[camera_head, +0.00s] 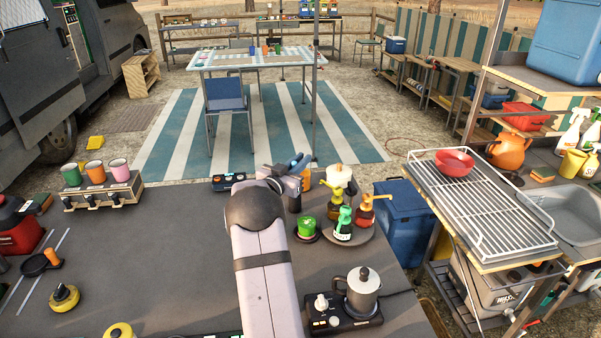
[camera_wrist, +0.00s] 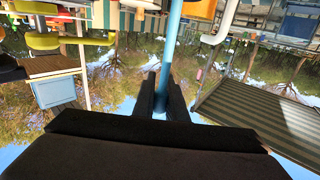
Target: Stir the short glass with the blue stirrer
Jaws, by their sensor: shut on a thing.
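My gripper (camera_wrist: 161,98) is shut on the blue stirrer (camera_wrist: 172,45), a thin blue rod that runs between the two dark fingers in the wrist view. In the head view my gripper (camera_head: 296,172) is above the far edge of the dark counter, just left of the pump bottles, and my arm covers much of what lies below it. A small blue part shows at the gripper there. I cannot make out the short glass in either view; it may be hidden behind my arm. I cannot tell whether the stirrer touches anything.
Pump bottles (camera_head: 343,222) stand on a round tray right of my gripper, with a green-topped jar (camera_head: 306,227) beside them. A moka pot (camera_head: 362,290) sits on a burner at the front right. Coloured cups (camera_head: 95,171) stand on a rack at left. The counter (camera_head: 170,255) between is clear.

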